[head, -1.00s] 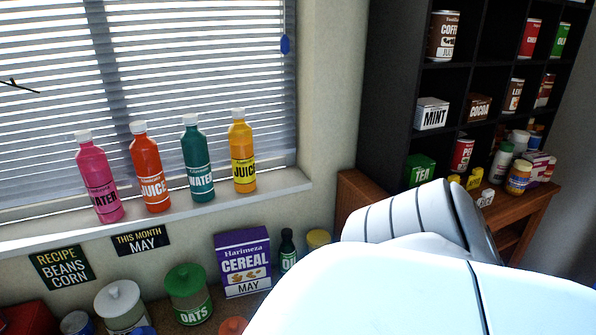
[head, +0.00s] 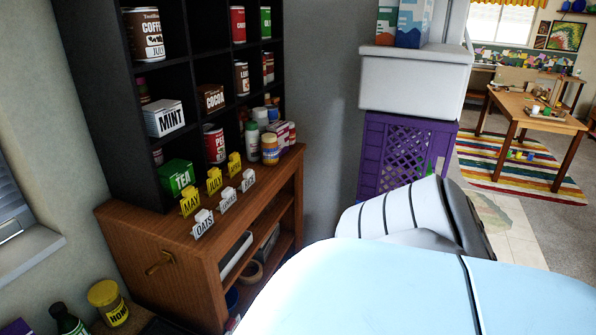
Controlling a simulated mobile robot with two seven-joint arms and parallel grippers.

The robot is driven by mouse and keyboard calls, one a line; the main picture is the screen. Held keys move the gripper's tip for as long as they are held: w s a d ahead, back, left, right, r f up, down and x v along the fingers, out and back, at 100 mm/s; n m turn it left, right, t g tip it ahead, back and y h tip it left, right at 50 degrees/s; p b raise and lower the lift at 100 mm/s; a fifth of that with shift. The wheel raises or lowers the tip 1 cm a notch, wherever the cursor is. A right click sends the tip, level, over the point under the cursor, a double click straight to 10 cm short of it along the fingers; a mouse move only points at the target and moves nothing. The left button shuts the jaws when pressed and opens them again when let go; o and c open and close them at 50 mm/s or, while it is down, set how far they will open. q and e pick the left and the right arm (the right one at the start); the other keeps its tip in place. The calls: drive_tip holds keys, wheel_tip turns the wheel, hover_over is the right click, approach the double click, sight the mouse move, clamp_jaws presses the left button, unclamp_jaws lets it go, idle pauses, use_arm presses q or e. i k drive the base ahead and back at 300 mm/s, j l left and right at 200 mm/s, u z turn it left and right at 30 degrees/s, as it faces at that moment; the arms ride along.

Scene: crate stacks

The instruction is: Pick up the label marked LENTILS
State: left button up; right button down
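Three small white label holders stand in a row on top of the wooden cabinet (head: 160,232). The front one reads OATS (head: 203,226). The middle one (head: 228,201) has small lettering that looks like LENTILS, though I cannot read it surely. The back one (head: 248,181) seems to read RICE. Behind this row stand yellow labels, including MAY (head: 190,203) and JULY (head: 214,182). The white labels are apart from each other and nothing touches them.
A black cubby shelf (head: 110,100) with tins and boxes stands behind the labels. A green TEA box (head: 178,176) and several jars share the cabinet top. A purple crate (head: 400,155) with a white bin (head: 415,85) stands to the right. A distant table (head: 530,110) stands on a striped rug.

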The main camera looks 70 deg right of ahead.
sight(229, 195)
drive_tip(key=z, duration=1.65)
drive_tip(key=k, duration=0.05)
